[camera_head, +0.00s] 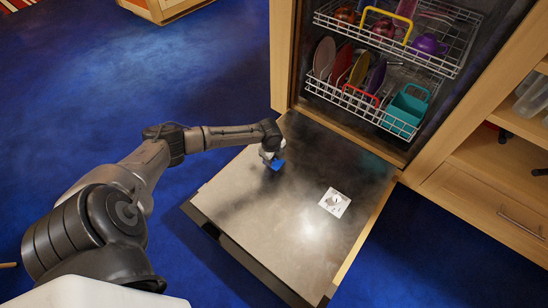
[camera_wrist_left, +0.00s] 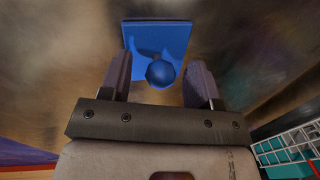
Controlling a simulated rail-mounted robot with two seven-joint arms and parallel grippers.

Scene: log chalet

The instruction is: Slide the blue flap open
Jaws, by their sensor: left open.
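The blue flap (camera_wrist_left: 180,35) is a small square plate with a round blue knob (camera_wrist_left: 160,73) on it. In the head view, the flap (camera_head: 277,165) is on the inner face of the lowered dishwasher door, partly hidden by my left gripper (camera_head: 270,156). In the left wrist view, my left gripper (camera_wrist_left: 158,72) is open, with one dark finger on each side of the knob. I cannot tell whether either finger touches it. My right gripper is not in view.
The dishwasher door (camera_head: 235,205) lies open, with a small white square (camera_head: 335,202) to the right of the flap. Above it are the lower rack (camera_head: 350,101) with plates and a teal basket (camera_head: 405,112), and an upper rack (camera_head: 465,40). Wooden cabinets (camera_head: 490,190) flank the right side.

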